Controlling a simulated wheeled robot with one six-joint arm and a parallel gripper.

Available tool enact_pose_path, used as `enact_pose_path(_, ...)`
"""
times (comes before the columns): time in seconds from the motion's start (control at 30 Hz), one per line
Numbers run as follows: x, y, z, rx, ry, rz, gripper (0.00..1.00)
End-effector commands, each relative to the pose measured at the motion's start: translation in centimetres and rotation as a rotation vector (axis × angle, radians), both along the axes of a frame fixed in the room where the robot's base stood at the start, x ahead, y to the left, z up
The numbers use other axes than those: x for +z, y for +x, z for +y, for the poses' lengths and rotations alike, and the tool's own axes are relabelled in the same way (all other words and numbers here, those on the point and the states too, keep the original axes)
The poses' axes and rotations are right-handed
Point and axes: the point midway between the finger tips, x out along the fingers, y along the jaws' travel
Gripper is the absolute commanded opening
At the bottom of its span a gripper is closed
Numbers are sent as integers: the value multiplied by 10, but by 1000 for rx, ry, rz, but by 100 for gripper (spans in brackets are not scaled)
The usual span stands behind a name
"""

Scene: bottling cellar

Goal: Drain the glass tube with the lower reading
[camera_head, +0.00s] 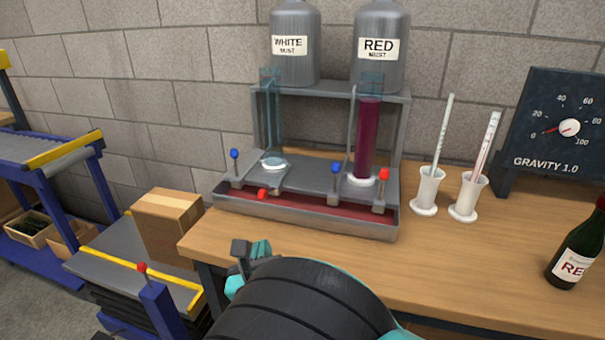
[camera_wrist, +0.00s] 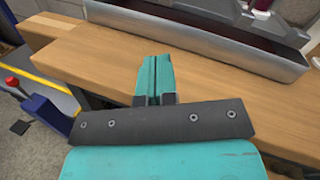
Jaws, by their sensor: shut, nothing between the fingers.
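Two upright glass tubes stand on a grey rack. The left tube (camera_head: 271,125), below the WHITE tank, looks clear, with no coloured liquid visible. The right tube (camera_head: 367,140), below the RED tank, holds dark red liquid almost to its top. By the left tube are an upright blue-knobbed lever (camera_head: 234,155) and a red-knobbed lever (camera_head: 262,194) tipped forward and low. By the right tube, a blue-knobbed lever (camera_head: 336,170) and a red-knobbed lever (camera_head: 384,175) stand upright. My gripper (camera_head: 262,249) is shut and empty, in front of the rack; its fingers (camera_wrist: 153,78) show over the bench.
The rack's tray (camera_head: 305,222) has reddish liquid or a red floor inside. Two white holders (camera_head: 426,190) with slim instruments, a gravity dial (camera_head: 569,128) with its needle near 0, and a dark bottle (camera_head: 579,250) are right. The wooden bench front (camera_head: 440,265) is clear.

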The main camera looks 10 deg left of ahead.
Motion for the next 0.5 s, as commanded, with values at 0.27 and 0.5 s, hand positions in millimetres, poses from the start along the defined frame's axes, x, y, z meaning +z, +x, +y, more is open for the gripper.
enact_pose_path(0.27, 7, 12, -1, -2, -2, 1, 0)
enact_pose_path(0.5, 2, 64, 11, -3, 3, -1, 0)
